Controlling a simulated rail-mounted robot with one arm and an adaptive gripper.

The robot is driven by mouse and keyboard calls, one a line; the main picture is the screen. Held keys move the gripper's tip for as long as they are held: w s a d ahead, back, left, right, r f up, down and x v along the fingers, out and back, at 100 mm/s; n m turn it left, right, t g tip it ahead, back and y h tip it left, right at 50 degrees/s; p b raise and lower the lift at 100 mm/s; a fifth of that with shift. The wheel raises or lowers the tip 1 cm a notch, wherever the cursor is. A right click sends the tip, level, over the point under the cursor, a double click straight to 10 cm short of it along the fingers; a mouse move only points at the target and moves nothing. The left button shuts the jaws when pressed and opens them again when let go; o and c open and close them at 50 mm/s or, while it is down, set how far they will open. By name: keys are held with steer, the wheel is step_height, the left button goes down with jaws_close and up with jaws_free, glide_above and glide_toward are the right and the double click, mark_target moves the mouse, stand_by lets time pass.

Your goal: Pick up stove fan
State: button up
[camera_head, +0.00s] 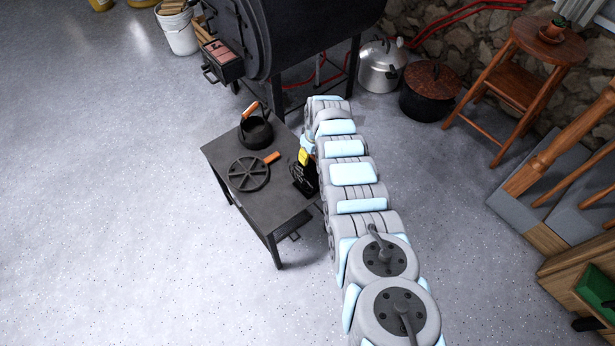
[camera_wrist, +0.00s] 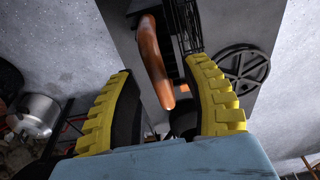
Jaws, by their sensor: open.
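A dark upright piece (camera_head: 303,181), which looks like the stove fan, stands at the right edge of the small black table (camera_head: 272,210), partly hidden by my arm. In the wrist view a black slatted piece (camera_wrist: 187,28) shows beyond the fingers and may be the same thing. An orange-brown curved piece (camera_wrist: 155,62) shows close by; I cannot tell whether it belongs to the fan. My gripper (camera_head: 304,157) is over the table's right side. In the wrist view its yellow-and-black fingers (camera_wrist: 160,110) are spread apart with nothing clamped between them.
A black kettle (camera_head: 256,132) and a round spoked plate (camera_head: 248,174) are on the table, with an orange handle (camera_head: 271,157) beside the plate. The barrel stove (camera_head: 290,35) stands behind. Pots (camera_head: 382,67) and a wooden stool (camera_head: 520,80) are right. The left floor is clear.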

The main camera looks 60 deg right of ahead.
steer(key=shift+f, duration=0.25)
jaws_close()
steer(key=shift+r, duration=0.15)
